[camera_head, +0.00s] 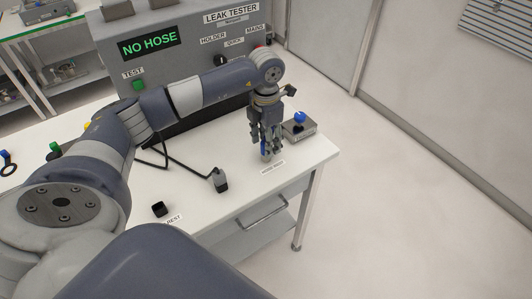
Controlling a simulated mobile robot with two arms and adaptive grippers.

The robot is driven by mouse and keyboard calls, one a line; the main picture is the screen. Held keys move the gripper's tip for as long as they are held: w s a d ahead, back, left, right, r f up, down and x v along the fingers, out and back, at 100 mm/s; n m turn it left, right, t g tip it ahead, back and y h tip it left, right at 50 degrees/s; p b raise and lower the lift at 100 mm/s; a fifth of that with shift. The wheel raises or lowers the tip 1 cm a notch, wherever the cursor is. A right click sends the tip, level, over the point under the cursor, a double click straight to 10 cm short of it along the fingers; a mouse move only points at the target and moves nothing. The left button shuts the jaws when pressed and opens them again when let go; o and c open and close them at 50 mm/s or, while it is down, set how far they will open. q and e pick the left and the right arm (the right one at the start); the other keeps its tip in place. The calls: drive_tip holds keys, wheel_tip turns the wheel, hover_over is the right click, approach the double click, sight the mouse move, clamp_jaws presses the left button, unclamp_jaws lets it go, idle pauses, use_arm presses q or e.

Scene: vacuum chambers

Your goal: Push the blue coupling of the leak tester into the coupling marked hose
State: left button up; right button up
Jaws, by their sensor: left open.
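My left gripper (267,150) points down over the right end of the white table, with its fingers open. Something blue shows between and behind its fingers, just above a small white label (272,167); the fingers hide most of it, and I cannot tell whether they touch it. The label is too small to read surely. A blue round-topped part (299,117) sits on a small grey block just right of the gripper. My right gripper is not in view.
A black cable runs over the white table (190,185) to a grey plug-like piece (221,180). A small black square piece (158,209) is near the front edge. The table's right edge is close to the grey block, with open floor beyond.

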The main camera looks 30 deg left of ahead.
use_arm(q)
drive_tip(key=shift+f+b, duration=0.35)
drive_tip(key=shift+f, duration=0.55)
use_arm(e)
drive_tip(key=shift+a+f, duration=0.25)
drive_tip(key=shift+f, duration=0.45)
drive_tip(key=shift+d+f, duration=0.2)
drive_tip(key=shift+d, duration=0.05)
use_arm(q)
clamp_jaws()
drive_tip(key=shift+r, duration=0.15)
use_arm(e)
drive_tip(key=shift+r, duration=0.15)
